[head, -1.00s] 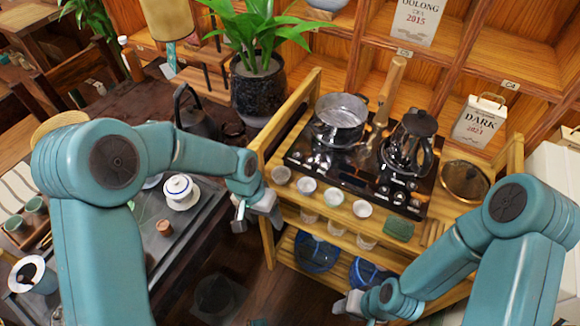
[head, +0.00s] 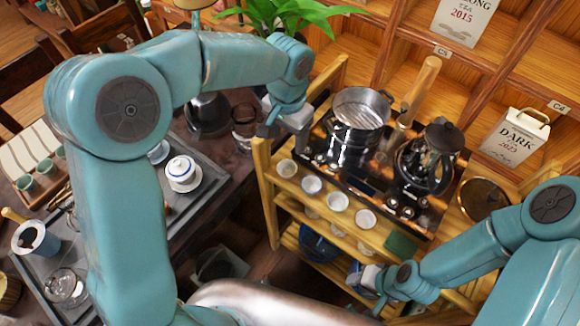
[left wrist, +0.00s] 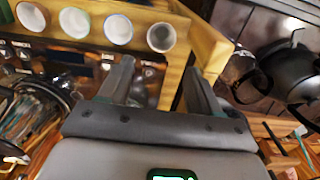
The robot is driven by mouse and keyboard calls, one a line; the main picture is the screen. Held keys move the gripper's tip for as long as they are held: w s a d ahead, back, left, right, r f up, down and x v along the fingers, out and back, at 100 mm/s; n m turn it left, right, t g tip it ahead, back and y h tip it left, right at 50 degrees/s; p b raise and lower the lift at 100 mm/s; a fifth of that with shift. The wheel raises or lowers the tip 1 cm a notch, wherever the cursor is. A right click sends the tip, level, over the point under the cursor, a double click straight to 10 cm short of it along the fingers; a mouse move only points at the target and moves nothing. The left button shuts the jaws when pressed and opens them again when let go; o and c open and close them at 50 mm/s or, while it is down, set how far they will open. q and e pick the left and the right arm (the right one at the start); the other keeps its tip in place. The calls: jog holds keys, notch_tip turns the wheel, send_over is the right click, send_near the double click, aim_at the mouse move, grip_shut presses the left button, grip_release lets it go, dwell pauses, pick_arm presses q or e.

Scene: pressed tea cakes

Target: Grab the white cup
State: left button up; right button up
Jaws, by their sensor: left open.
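Several small white cups stand in a row along the front of the wooden cart; the leftmost white cup (head: 286,168) is nearest my left gripper. That row also shows at the top of the left wrist view, with its end cup (left wrist: 161,37) just beyond the fingers. My left gripper (head: 284,133) is open and empty above the cart's left end, apart from the cups; its spread fingers also show in the left wrist view (left wrist: 160,75). A lidded white cup with a blue band (head: 183,176) sits on the dark tea tray. My right gripper (head: 362,280) is low before the cart; its jaws are unclear.
The cart's black cooktop (head: 340,160) holds a steel pot (head: 361,108) and a dark glass kettle (head: 430,160) behind the cups. The cart's raised left rail (head: 263,180) is close to my left gripper. A green cloth (head: 400,245) lies right of the cups.

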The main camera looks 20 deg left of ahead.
pick_arm(q)
send_over(287, 173)
jog(key=f, duration=0.7)
jog(key=shift+s+d+f, duration=0.1)
jog(key=shift+s+f, duration=0.05)
jog(key=shift+s, duration=0.15)
jog(key=f, duration=0.2)
jog(key=f+p, duration=0.1)
jog(key=f, duration=0.3)
jog(key=shift+w+f, duration=0.15)
jog(key=shift+w, duration=0.15)
jog(key=shift+s, duration=0.15)
jog(key=c, duration=0.7)
